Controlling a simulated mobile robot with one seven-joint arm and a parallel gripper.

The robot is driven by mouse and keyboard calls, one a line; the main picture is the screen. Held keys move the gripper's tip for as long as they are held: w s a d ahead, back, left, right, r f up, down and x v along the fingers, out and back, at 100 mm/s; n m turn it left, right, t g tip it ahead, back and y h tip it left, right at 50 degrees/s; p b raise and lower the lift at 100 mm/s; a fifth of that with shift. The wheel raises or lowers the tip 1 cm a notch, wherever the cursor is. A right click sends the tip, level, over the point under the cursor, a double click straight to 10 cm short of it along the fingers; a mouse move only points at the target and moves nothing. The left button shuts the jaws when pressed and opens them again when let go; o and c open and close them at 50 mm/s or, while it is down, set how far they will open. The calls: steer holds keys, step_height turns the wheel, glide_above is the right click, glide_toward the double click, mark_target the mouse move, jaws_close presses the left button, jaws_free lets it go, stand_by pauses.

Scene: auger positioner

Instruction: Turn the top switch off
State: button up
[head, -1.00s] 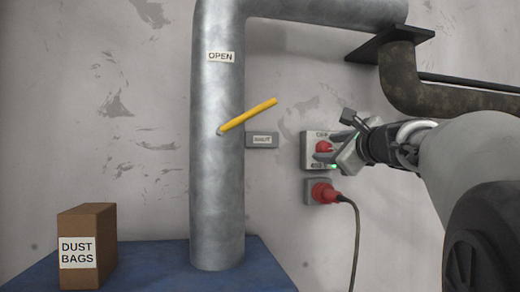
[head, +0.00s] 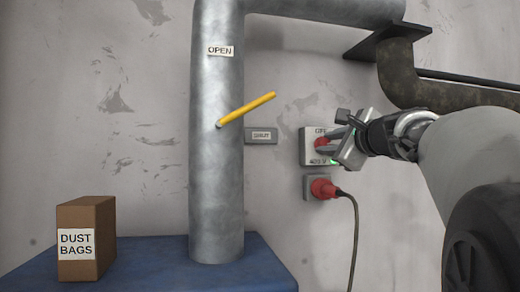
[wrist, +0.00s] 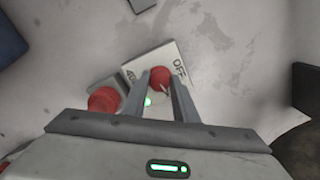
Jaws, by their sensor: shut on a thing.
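The top switch is a pale box (head: 308,147) on the wall with a red knob (head: 321,143) and an "OFF" label above the knob. In the wrist view the red knob (wrist: 160,77) lies between the two finger ends, with the "OFF" label (wrist: 180,68) to its right. A green light (wrist: 148,101) glows beside the knob. My gripper (head: 325,145) reaches in from the right and is shut on the red knob. The fingers hide part of the knob and the box.
A red plug (head: 323,189) with a dark cable sits in a socket just below the switch. A vertical metal pipe (head: 217,190) with a yellow lever (head: 247,109) stands to the left. A dust bags box (head: 100,225) rests on a blue surface (head: 262,262).

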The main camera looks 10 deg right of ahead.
steer(key=n+b, duration=0.2)
steer(key=n, duration=0.2)
steer(key=n+b, duration=0.3)
steer(key=n, duration=0.1)
steer(key=shift+a+f, duration=0.1)
steer(key=shift+f, duration=0.1)
steer(key=shift+r+n+g+h+b, duration=0.1)
steer(key=shift+n+g+h+b, duration=0.3)
steer(key=shift+n+b, duration=2.2)
steer(key=shift+n+p, duration=0.85)
steer(key=shift+n, duration=0.25)
steer(key=o, duration=1.1)
steer(key=shift+c, duration=0.2)
steer(key=shift+s, duration=0.1)
